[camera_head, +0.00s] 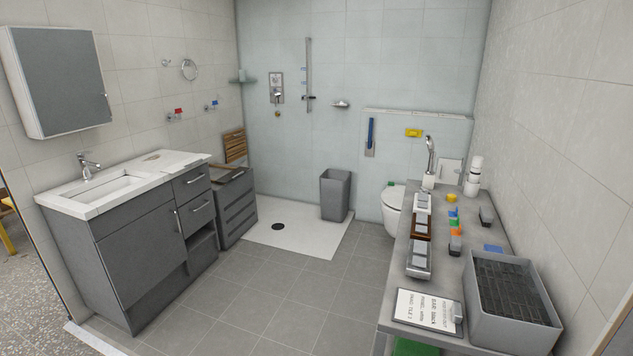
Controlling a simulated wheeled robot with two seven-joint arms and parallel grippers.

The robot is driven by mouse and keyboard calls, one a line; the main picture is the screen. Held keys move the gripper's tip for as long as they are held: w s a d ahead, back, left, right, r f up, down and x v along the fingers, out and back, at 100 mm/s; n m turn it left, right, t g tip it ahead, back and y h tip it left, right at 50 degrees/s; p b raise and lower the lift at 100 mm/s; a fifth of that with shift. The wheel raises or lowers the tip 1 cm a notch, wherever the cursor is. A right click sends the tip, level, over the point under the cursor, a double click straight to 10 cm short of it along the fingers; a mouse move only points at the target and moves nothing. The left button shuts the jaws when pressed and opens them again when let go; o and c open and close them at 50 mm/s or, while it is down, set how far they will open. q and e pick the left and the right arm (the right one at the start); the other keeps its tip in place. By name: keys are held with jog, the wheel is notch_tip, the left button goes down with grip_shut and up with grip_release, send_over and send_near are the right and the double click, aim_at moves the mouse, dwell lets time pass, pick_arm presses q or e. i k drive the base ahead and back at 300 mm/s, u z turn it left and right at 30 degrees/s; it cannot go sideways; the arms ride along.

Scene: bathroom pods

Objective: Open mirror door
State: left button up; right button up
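The mirror cabinet (62,80) hangs on the left wall above the sink, with a grey mirror door in a white frame. Its door looks closed against the body. Neither of my grippers is in the head view, and no part of my arms shows near the cabinet.
A white sink counter (135,178) on grey drawers stands below the cabinet, with a faucet (88,165). A long grey counter (455,285) with a grey crate (515,330) and small items runs along the right. The tiled floor (270,310) between is clear.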

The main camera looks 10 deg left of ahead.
aim_at(61, 69)
jog(key=u, duration=1.1)
jog(key=i, duration=3.65)
jog(key=z, duration=0.25)
